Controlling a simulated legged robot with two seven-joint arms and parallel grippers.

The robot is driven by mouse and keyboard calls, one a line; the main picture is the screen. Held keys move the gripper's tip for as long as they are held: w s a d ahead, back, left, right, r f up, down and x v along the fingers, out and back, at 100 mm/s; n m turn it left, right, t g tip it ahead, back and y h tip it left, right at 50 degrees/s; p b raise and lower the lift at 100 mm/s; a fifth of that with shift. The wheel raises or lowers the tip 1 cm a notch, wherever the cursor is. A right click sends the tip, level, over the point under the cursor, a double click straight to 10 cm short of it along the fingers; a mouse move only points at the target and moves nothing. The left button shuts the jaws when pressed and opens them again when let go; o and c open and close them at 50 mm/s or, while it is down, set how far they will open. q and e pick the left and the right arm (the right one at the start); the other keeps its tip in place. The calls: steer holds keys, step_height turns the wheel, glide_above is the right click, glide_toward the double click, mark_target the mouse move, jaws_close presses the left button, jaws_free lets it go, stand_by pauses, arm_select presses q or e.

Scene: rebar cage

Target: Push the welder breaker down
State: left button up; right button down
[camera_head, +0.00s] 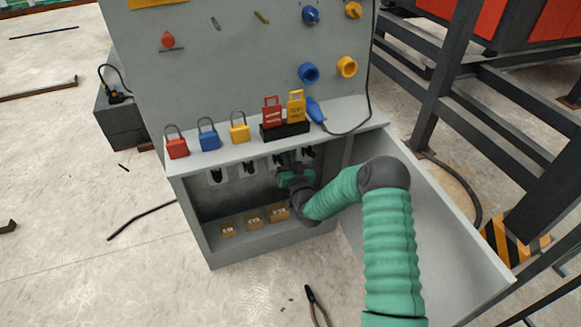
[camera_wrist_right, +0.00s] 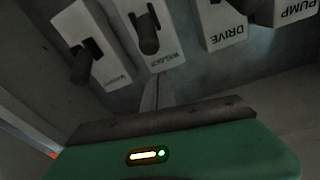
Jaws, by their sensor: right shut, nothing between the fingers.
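The row of breakers stands inside the open grey cabinet (camera_head: 207,222), below its shelf. In the right wrist view, the breaker whose blurred label seems to read welder (camera_wrist_right: 150,35) has a dark lever on a pale plate. My right gripper (camera_wrist_right: 157,92) is shut and empty, just below that plate in the picture; I cannot tell whether it touches. In the head view my green right arm reaches into the cabinet, and the dark wrist (camera_head: 300,195) partly hides the breakers at the right of the row. My left gripper is not in view.
Breakers labelled drive (camera_wrist_right: 227,25) and pump (camera_wrist_right: 295,12) and another breaker (camera_wrist_right: 85,55) flank it. Padlocks, such as the red one (camera_head: 177,147), stand on the shelf above. Small tan boxes (camera_head: 254,221) sit on the cabinet floor. The cabinet door (camera_head: 430,225) is open at the right.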

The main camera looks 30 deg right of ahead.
mark_target(281, 161)
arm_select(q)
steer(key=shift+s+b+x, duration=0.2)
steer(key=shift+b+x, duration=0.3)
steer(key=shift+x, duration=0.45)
arm_select(e)
steer(key=shift+s+a+f, duration=0.2)
steer(key=shift+f, duration=0.6)
steer(key=shift+s+a+f, duration=0.2)
steer(key=shift+f, duration=0.6)
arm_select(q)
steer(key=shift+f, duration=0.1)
